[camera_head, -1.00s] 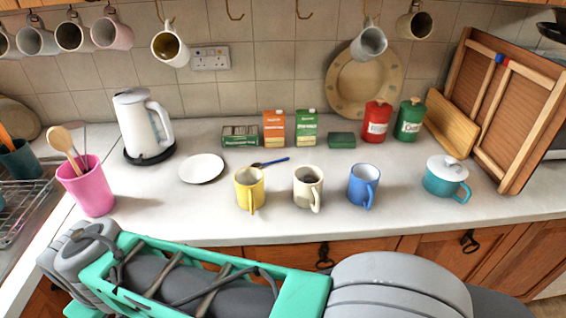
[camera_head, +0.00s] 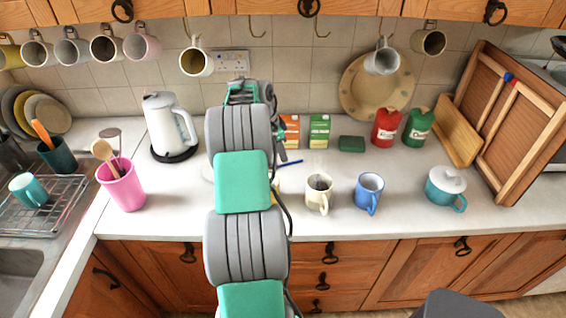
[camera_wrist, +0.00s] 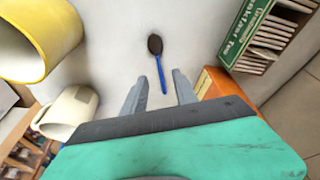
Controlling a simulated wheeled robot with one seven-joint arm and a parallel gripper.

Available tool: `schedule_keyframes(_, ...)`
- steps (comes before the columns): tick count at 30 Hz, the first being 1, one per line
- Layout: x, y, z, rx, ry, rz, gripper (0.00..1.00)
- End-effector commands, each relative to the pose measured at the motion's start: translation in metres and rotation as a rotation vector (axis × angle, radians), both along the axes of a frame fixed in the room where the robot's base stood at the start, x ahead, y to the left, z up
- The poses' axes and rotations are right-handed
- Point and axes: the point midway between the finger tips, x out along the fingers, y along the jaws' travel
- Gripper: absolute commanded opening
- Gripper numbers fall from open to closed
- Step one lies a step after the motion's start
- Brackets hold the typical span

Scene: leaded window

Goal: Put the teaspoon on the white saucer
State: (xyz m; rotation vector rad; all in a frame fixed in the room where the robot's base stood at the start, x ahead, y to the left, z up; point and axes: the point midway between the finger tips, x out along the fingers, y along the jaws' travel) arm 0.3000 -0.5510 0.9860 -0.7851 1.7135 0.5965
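The teaspoon (camera_wrist: 156,50) lies on the counter in the wrist view, with a dark bowl and a blue handle. Its blue handle (camera_head: 291,162) also shows in the head view, just right of my arm. My gripper (camera_wrist: 160,80) is open and empty, its two fingers apart on either side of the handle's near end. I cannot tell how far above the counter the fingertips are. The white saucer (camera_head: 207,172) is almost wholly hidden behind my arm in the head view; only a sliver of its left edge shows.
A yellow mug (camera_wrist: 38,35) and a cream mug (camera_wrist: 70,110) stand left of the fingers in the wrist view. A green tea box (camera_wrist: 258,38) and an orange box (camera_wrist: 213,80) stand to the right. A blue mug (camera_head: 368,192) and white kettle (camera_head: 168,125) stand farther off.

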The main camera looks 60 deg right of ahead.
Motion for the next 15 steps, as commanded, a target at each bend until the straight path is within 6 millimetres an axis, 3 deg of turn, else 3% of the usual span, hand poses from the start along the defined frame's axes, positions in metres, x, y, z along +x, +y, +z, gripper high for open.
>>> schedule_keyframes(7,-0.007,-0.007,-0.037,0.002,0.002,0.001,0.34)
schedule_keyframes(15,-0.007,-0.008,-0.042,0.0,0.0,0.003,0.32)
